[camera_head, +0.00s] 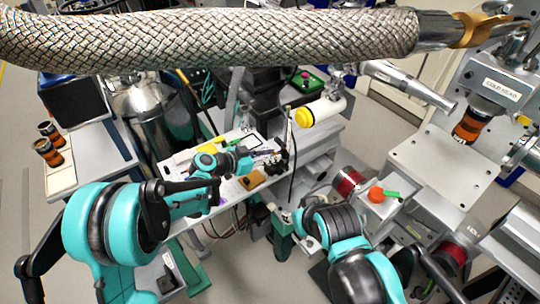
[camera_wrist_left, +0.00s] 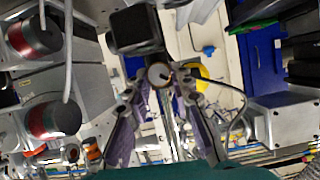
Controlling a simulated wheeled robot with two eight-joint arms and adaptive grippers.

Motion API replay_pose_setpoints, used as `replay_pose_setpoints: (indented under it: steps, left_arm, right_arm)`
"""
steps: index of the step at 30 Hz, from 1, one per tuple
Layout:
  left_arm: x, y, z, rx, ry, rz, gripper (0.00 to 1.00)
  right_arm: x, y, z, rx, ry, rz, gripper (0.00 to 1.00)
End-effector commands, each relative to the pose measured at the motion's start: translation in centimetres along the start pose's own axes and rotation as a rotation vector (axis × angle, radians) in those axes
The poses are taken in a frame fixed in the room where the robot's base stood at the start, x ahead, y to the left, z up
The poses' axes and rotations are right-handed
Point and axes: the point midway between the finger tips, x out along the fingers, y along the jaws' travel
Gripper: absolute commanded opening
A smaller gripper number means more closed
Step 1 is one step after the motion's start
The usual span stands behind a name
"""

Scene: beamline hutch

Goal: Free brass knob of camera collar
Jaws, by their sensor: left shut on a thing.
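My left gripper (camera_head: 268,154) reaches over the bench in the head view, its purple fingers pointing right toward a small dark assembly (camera_head: 281,160). In the left wrist view the two purple fingers of this gripper (camera_wrist_left: 161,84) converge on a small round brass-rimmed knob (camera_wrist_left: 159,74) with a pale face. The fingers are shut on it. A black camera-like box (camera_wrist_left: 136,27) sits just above the knob in that view. The collar itself is small and mostly hidden by the fingers. My right arm shows at the lower middle of the head view, but its gripper cannot be seen.
A braided metal hose (camera_head: 210,38) crosses the top of the head view. A thin black cable hangs close to the gripper.

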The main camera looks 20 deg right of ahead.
Motion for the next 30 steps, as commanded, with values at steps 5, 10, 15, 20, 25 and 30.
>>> replay_pose_setpoints:
  steps: [5,10,15,20,25,30]
  left_arm:
    - [0.1,-0.1,0.1,-0.085,-0.001,0.037,0.0]
    - [0.1,-0.3,0.2,-0.207,-0.001,0.087,0.0]
    - [0.1,-0.4,0.2,-0.336,-0.001,0.141,0.0]
    - [0.1,-0.5,0.3,-0.444,-0.001,0.186,0.0]
    - [0.1,-0.6,0.3,-0.534,-0.001,0.223,0.0]
    - [0.1,-0.6,0.3,-0.59,-0.002,0.246,0.0]
  right_arm:
    - [0.1,0.0,0.1,0.0,0.0,0.0,0.4]
    - [0.4,0.0,0.3,0.0,0.0,0.0,0.4]
    - [0.6,0.0,0.5,0.0,0.0,0.0,0.4]
    - [0.9,0.0,0.6,0.0,0.0,0.0,0.4]
    - [1.1,0.0,0.8,0.0,0.0,0.0,0.4]
    - [1.2,0.0,0.9,0.0,0.0,0.0,0.4]
